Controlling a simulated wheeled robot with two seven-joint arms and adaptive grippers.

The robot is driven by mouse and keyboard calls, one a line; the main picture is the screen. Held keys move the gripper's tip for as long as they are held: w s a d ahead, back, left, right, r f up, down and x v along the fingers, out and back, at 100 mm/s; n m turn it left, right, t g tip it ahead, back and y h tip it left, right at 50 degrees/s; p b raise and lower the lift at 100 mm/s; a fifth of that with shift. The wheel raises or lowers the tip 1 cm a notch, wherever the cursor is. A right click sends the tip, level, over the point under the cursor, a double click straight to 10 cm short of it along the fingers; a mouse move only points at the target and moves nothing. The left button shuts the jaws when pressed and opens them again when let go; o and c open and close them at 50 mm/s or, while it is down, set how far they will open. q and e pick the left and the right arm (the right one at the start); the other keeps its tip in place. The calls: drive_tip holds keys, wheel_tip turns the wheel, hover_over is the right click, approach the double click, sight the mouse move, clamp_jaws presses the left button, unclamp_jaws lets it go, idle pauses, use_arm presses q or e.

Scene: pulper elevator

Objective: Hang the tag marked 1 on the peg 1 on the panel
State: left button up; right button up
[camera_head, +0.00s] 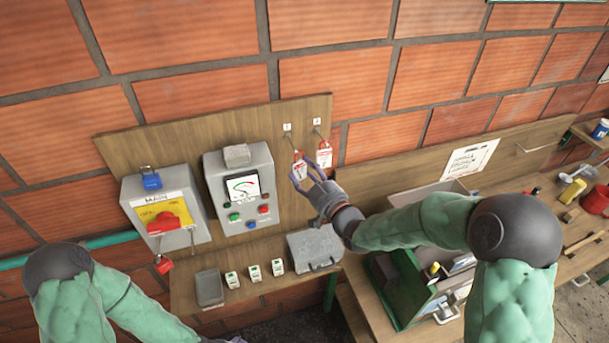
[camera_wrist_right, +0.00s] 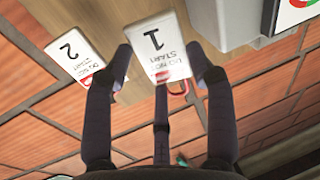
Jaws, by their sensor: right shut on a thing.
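The tag marked 1 (camera_head: 300,171) is white with red print and a red loop. It shows upside down between the fingers in the right wrist view (camera_wrist_right: 158,47). My right gripper (camera_head: 303,178) is shut on it, just in front of the wooden panel (camera_head: 170,150). Peg 1 (camera_head: 287,128) sticks out of the panel above the tag; I cannot tell whether the loop touches it. The tag marked 2 (camera_head: 324,155) hangs at the second peg (camera_head: 317,122), and shows left in the wrist view (camera_wrist_right: 74,55). Only a sliver of my left gripper (camera_head: 232,340) shows at the bottom edge.
A grey control box (camera_head: 241,195) with a dial and a yellow-red switch box (camera_head: 164,215) are on the panel to the left. A shelf below holds a grey case (camera_head: 314,249) and several small items. A green toolbox (camera_head: 405,290) stands on the bench at right.

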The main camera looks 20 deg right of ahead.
sight(304, 168)
drive_tip(key=shift+d+p+x, duration=0.15)
drive_tip(key=shift+p+x, duration=0.15)
drive_tip(key=shift+x, duration=0.45)
drive_tip(key=shift+d+p+x, duration=0.15)
drive_tip(key=shift+p+x, duration=0.15)
drive_tip(key=shift+x, duration=0.4)
drive_tip(key=shift+w+f+b, duration=0.6)
drive_tip(key=shift+b, duration=0.4)
drive_tip(key=shift+w+b, duration=0.1)
drive_tip(key=shift+b, duration=0.45)
drive_tip(key=o, duration=1.4)
